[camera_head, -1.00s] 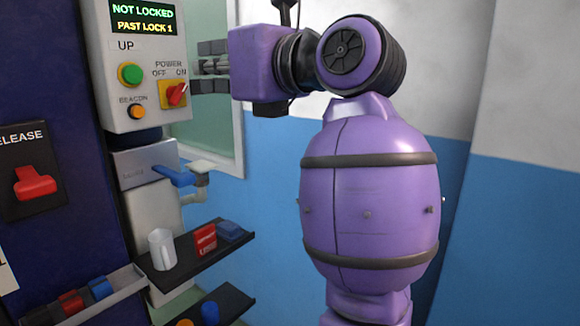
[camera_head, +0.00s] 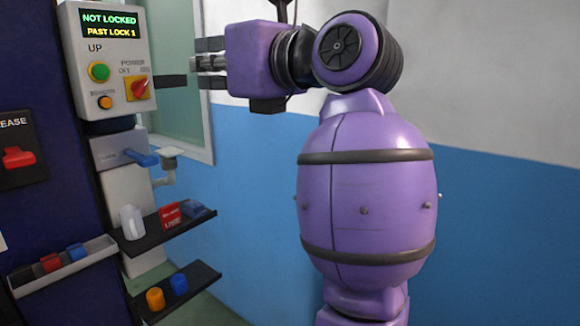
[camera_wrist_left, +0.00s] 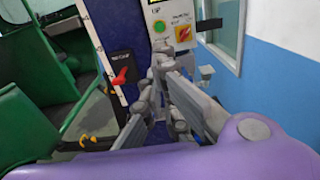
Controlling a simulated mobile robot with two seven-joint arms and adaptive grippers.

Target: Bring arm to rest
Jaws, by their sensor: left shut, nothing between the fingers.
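My left gripper (camera_head: 203,64) is at the end of my raised purple arm in the head view. Its grey fingers point left, towards the control box (camera_head: 115,58), with a visible gap in the picture between them and the box's right side. In the left wrist view the grey fingers (camera_wrist_left: 164,62) stand in front of the control box (camera_wrist_left: 175,25) and the dark blue cabinet. The gripper is shut and holds nothing. My right gripper is in neither view.
The box shows "NOT LOCKED, PAST LOCK 1" above a green button (camera_head: 99,72) and a red power switch (camera_head: 138,88). Below, a shelf (camera_head: 150,236) holds a white mug (camera_head: 131,222) and small boxes. A red release lever (camera_head: 18,157) is at left. A blue-white wall stands behind.

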